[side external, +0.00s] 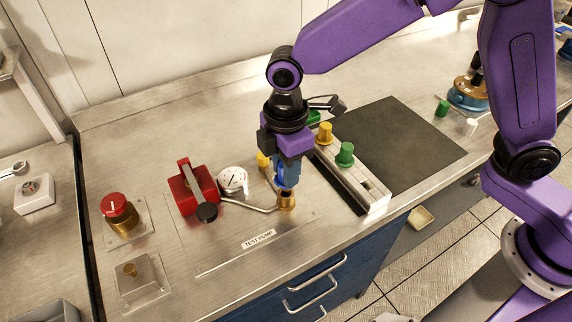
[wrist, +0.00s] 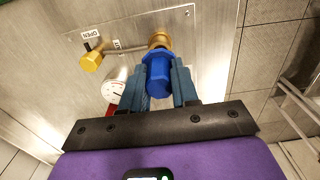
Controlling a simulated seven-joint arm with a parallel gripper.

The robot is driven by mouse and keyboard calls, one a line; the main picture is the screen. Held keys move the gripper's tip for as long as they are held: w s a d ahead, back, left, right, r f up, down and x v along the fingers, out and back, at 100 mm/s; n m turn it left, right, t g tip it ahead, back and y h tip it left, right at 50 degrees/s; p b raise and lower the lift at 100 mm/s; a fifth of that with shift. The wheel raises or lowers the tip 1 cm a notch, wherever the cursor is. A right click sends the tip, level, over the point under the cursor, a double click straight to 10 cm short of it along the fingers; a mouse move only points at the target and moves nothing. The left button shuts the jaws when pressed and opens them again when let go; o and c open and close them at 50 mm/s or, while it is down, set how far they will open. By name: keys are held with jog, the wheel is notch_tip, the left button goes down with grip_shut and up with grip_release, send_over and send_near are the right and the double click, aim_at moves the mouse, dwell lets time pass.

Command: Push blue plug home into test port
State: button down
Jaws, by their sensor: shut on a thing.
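The blue plug (wrist: 158,76) is held between the two fingers of my gripper (wrist: 164,88), which is shut on it. In the side view the plug (side external: 285,181) hangs below my gripper (side external: 286,172), close above the brass test port (side external: 286,201). In the wrist view the plug's far end meets the outline of the brass port (wrist: 159,41). I cannot tell how far, if at all, it sits inside. The plug looks about upright in the side view.
A red pump (side external: 193,187) and a round gauge (side external: 232,180) stand left of the port. A yellow valve handle (wrist: 91,61) is near the port. A rack with yellow and green plugs (side external: 345,154) lies to the right. A dark mat (side external: 405,140) lies behind it.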

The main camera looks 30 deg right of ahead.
jog(key=shift+f, duration=1.8)
jog(key=c, duration=0.8)
grip_release()
jog(key=shift+r, duration=0.1)
notch_tip(320, 180, up, 17)
jog(key=shift+r, duration=0.1)
jog(key=s+d+f+m, duration=0.1)
jog(key=s+d+f, duration=0.2)
jog(key=s+d, duration=0.4)
jog(key=s+d+f+m, duration=0.2)
jog(key=s+d, duration=0.4)
jog(key=d, duration=0.4)
jog(key=s+d+f+m, duration=0.2)
jog(key=s+d+f, duration=0.1)
jog(key=s+d, duration=0.4)
jog(key=shift+s+d+f, duration=0.2)
jog(key=shift+d, duration=0.35)
jog(key=shift+s+d+f, duration=0.15)
jog(key=shift+d, duration=0.4)
